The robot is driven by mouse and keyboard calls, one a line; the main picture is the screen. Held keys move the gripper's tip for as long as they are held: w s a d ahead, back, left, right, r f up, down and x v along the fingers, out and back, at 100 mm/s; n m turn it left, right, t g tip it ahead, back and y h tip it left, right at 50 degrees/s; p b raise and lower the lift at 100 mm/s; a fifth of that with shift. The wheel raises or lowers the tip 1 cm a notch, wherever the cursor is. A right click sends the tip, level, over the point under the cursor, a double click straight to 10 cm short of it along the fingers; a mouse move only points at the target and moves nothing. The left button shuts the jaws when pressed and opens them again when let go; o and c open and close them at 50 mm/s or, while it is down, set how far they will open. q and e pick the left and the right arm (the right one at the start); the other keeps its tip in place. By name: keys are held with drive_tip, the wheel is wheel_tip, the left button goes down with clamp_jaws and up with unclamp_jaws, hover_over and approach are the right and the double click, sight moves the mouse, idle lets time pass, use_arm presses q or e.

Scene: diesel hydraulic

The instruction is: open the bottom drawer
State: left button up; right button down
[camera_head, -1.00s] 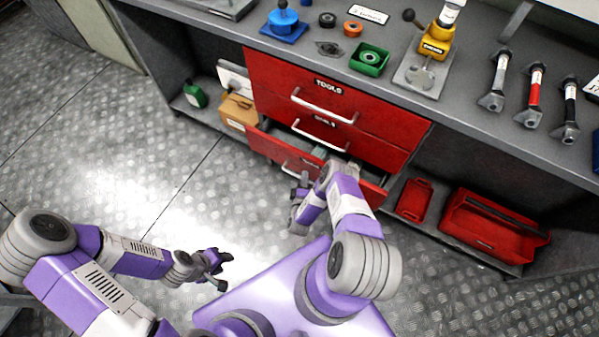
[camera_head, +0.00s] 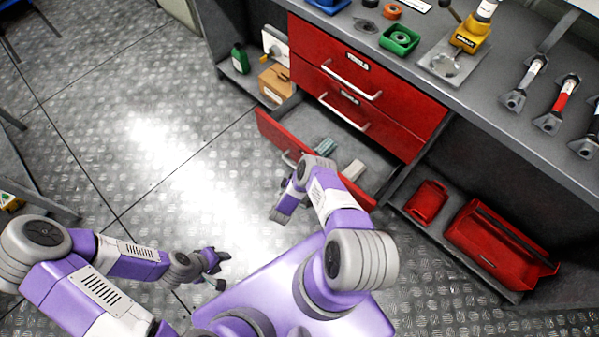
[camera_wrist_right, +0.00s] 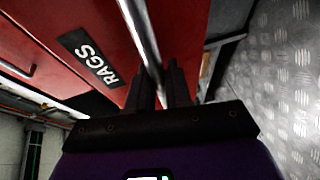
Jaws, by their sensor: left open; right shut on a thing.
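The red bottom drawer (camera_head: 273,133) is pulled well out of the cabinet in the head view, and its grey inside with a few small items shows. In the right wrist view its red front (camera_wrist_right: 65,25) carries a "RAGS" label, and its metal bar handle (camera_wrist_right: 142,42) runs between my fingers. My right gripper (camera_wrist_right: 160,85) is shut on this handle; in the head view my right arm partly hides the drawer front. My left gripper (camera_head: 218,268) is open and empty over the floor, apart from the drawer.
Two closed red drawers (camera_head: 375,60) with bar handles sit above. A red toolbox (camera_head: 500,245) and a red can (camera_head: 427,203) lie on the low shelf at right. A cardboard box (camera_head: 274,84) and green bottle (camera_head: 240,60) stand at left.

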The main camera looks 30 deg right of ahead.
drive_tip(key=c, duration=1.1)
unclamp_jaws()
drive_tip(key=shift+a, duration=0.1)
drive_tip(key=shift+p+v, duration=1.2)
drive_tip(key=shift+v, duration=2.5)
